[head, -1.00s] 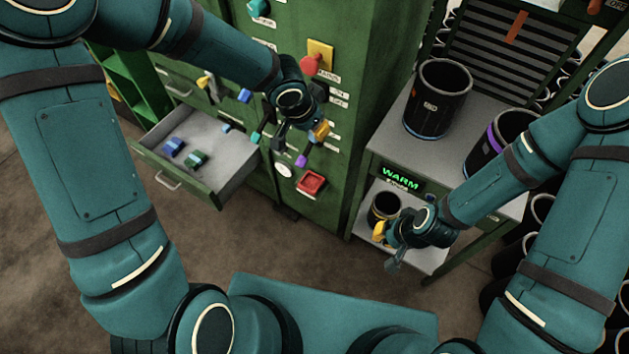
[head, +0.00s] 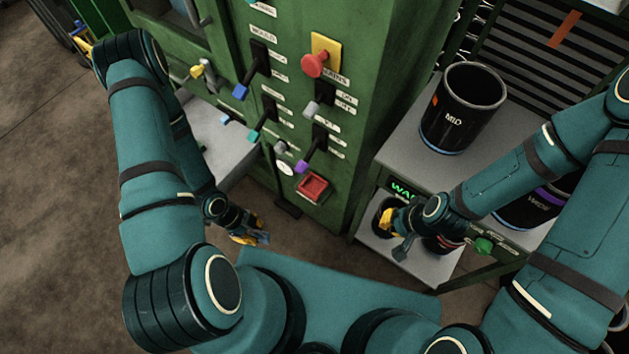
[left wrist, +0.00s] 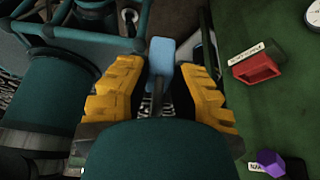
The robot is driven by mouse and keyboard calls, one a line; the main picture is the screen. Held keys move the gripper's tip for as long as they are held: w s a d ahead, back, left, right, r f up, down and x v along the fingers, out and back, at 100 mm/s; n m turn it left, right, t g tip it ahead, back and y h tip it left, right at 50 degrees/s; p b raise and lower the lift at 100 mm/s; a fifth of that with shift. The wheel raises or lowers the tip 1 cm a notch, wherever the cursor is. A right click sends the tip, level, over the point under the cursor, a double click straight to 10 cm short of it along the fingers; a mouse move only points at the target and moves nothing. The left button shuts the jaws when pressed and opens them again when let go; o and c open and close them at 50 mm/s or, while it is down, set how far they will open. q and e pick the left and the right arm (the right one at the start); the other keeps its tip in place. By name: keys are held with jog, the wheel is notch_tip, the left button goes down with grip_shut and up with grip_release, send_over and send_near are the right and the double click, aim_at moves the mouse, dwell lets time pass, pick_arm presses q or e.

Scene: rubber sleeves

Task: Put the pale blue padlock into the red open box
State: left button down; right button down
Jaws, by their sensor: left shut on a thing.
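The pale blue padlock (left wrist: 161,55) is between the yellow fingers of my left gripper (left wrist: 160,88) in the left wrist view. In the head view my left gripper (head: 250,236) hangs low in front of the green cabinet, left of and below the red open box, with a small bluish bit of the padlock (head: 264,237) at its tips. The red open box (head: 313,188) is fixed low on the cabinet front; it also shows at the right in the left wrist view (left wrist: 254,68), apart from the padlock. My right gripper (head: 394,232) is over the bench's lower shelf; its finger gap is unclear.
Levers with blue (head: 240,91), teal and purple (head: 302,167) knobs stick out of the cabinet above the box, below a red button (head: 314,65). An open drawer (head: 222,140) is partly behind my left arm. A black bin (head: 462,108) stands on the bench.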

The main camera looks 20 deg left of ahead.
pick_arm(q)
jog(key=shift+w+d+f+t, duration=0.15)
jog(key=shift+w+f+t, duration=0.25)
jog(key=shift+t, duration=0.1)
jog(key=w+d+f+m+t+h+b, duration=0.1)
jog(key=w+f+t+h+b, duration=0.1)
jog(key=w+t, duration=0.15)
jog(key=b, duration=0.3)
send_over(304, 189)
jog(key=f, duration=0.3)
jog(key=shift+s+a+f, duration=0.1)
jog(key=shift+s, duration=0.25)
jog(key=shift+w+f, duration=0.4)
jog(key=shift+f, duration=0.35)
jog(key=shift+w+d+r+g, duration=0.2)
jog(key=shift+w+g, duration=0.15)
jog(key=shift+w, duration=0.05)
jog(key=shift+w+d+r+n+g+y+b, duration=0.15)
jog(key=shift+w+g+y+b, duration=0.3)
jog(key=shift+g, duration=0.55)
jog(key=shift+w+d+r+n+g+y+b, duration=0.1)
jog(key=shift+w+d+n+g+y+b, duration=0.3)
jog(key=shift+g, duration=0.6)
jog(key=shift+a+f, duration=0.2)
jog(key=shift+f, duration=0.65)
